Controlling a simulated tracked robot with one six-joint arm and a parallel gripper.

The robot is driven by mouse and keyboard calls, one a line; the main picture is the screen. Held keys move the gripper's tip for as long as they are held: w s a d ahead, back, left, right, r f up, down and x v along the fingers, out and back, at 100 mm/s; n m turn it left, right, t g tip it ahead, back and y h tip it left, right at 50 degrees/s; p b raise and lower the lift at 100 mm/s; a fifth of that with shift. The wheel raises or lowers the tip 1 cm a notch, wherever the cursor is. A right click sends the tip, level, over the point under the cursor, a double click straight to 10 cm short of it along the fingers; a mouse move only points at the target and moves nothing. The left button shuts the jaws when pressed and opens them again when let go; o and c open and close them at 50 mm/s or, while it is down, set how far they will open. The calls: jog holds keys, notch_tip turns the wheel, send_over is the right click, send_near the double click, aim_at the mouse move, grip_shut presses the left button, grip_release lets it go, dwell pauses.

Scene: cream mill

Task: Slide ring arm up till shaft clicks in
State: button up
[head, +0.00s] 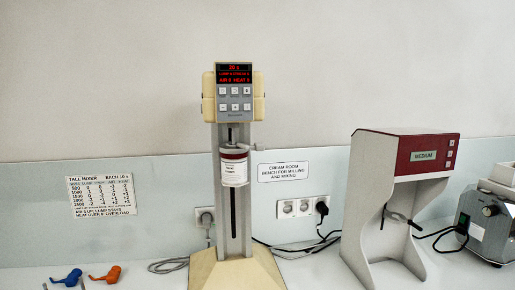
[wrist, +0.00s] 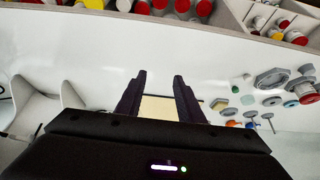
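The tall mixer (head: 227,150) stands upright in the middle of the head view, with a cream foot and a grey slotted column. Its head carries a lit red display (head: 234,74) and several buttons. A white jar with a dark red band (head: 233,170) sits at the column below the head, with a short gap above it. The ring arm cannot be made out clearly around the jar, and I cannot tell whether the shaft is engaged. My gripper (wrist: 160,78) shows only in the wrist view; its two dark fingers are apart with nothing gripped. A cream surface shows between them.
A grey and red stand labelled MEDIUM (head: 424,156) is right of the mixer, with another machine (head: 484,228) beyond. Blue (head: 68,278) and orange (head: 106,274) tools lie left. The wrist view shows bins of jars (wrist: 235,22) and loose parts (wrist: 272,78).

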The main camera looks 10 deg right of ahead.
jog(key=w+a+r+m+y, duration=0.3)
jog(key=w+r+m+y, duration=0.1)
jog(key=w+r, duration=0.25)
jog(key=m+t+y, duration=0.5)
jog(key=t+y, duration=0.2)
jog(key=y, duration=0.2)
send_near(259, 143)
jog(key=s+d, duration=0.1)
jog(key=s+d+f, duration=0.1)
jog(key=shift+s+d, duration=0.3)
jog(key=shift+d, duration=0.05)
jog(key=shift+a, duration=0.15)
jog(key=x, duration=1.3)
jog(key=shift+w, duration=0.35)
grip_shut()
